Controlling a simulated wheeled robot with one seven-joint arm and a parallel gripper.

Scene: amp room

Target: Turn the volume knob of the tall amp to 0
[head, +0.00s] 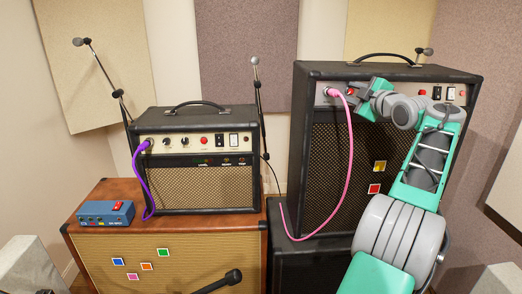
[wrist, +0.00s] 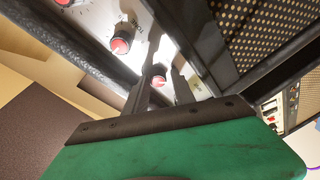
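The tall amp (head: 430,110) stands at the right in the head view, with its light control panel near the top. My gripper (head: 355,92) is at the left part of that panel. A small red knob (head: 349,91) shows beside the fingers. In the wrist view my gripper (wrist: 160,72) has its two dark fingers apart, with a red-capped knob (wrist: 159,80) between their tips. I cannot tell if the fingers touch it. Another red-capped knob (wrist: 120,46) sits up and left with a scale around it.
A pink cable (head: 349,160) is plugged into the tall amp's panel left of my gripper and hangs down its front. A smaller amp (head: 205,185) stands on a brown cabinet (head: 90,200) at the left, beside a blue pedal box (head: 105,213). A microphone stand (head: 258,90) rises between the amps.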

